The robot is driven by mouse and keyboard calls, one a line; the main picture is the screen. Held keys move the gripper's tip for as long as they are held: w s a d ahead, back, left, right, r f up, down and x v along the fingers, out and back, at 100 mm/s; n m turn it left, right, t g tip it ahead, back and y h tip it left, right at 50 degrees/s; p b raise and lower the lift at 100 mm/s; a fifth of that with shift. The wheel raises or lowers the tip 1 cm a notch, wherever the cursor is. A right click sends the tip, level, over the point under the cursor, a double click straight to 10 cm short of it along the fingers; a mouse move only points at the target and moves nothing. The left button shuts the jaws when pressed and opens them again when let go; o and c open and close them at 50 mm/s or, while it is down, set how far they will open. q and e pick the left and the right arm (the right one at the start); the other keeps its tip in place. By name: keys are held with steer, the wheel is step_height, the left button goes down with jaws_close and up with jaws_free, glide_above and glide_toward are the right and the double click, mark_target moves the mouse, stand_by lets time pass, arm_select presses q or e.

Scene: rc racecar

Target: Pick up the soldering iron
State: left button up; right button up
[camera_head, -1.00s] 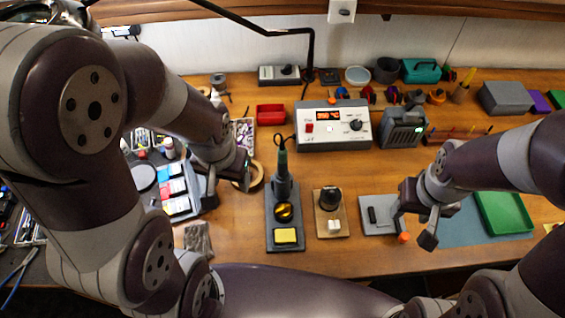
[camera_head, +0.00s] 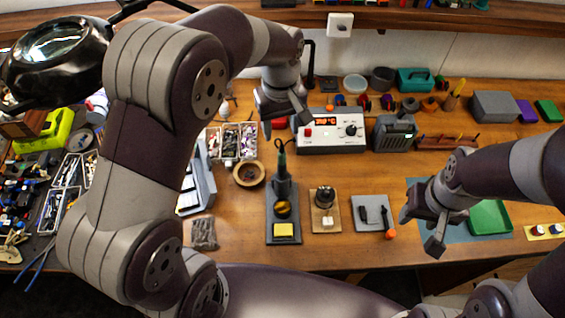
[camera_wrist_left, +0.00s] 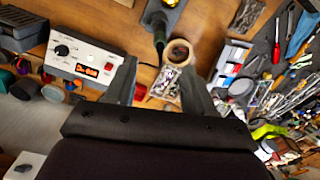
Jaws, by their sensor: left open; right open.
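The soldering iron (camera_head: 282,158) stands upright in its dark stand (camera_head: 270,225), its handle pointing up and its cord rising from the top. The stand also holds a brass-coloured ball and a yellow sponge. My left gripper (camera_head: 285,122) is open and empty, above and behind the iron's handle, near the station's left side. In the left wrist view the iron (camera_wrist_left: 160,33) shows at the top, beyond the open fingers (camera_wrist_left: 158,88). My right gripper (camera_head: 421,232) is open and empty at the right, in front of the green tray and apart from the iron.
The white soldering station (camera_head: 330,140) stands behind the iron. A tape roll (camera_head: 249,174) and parts trays (camera_head: 232,142) lie to its left. A small jar on a wooden base (camera_head: 325,205) stands to its right. A magnifier lamp (camera_head: 60,55) hangs at upper left.

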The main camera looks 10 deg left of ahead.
mark_target(282, 146)
arm_select(q)
step_height(282, 146, down, 4)
steer(key=shift+w+a+r+b, duration=0.1)
steer(key=shift+r+b, duration=0.1)
steer(key=shift+b, duration=0.45)
steer(key=shift+s+d+f, duration=0.15)
steer(key=shift+s+f, duration=0.1)
steer(key=shift+f, duration=0.2)
steer(key=shift+s+d+f, duration=0.15)
steer(key=shift+s+f, duration=0.05)
steer(key=shift+f, duration=0.2)
steer(key=shift+s+d+f, duration=0.1)
steer(key=shift+s+f, duration=0.05)
steer(key=shift+f, duration=0.1)
steer(key=f+p, duration=0.2)
steer(key=f, duration=0.2)
steer(key=shift+w+a+f+p, duration=0.2)
steer(key=shift+w+f+p, duration=0.1)
steer(key=shift+p, duration=0.1)
steer(key=shift+f, duration=0.45)
steer(key=shift+s+d, duration=0.1)
steer(key=shift+s, duration=0.05)
steer(key=shift+r, duration=0.1)
steer(key=c, duration=0.3)
jaws_close()
arm_select(e)
steer(key=shift+s+d, duration=0.2)
steer(key=shift+s, duration=0.15)
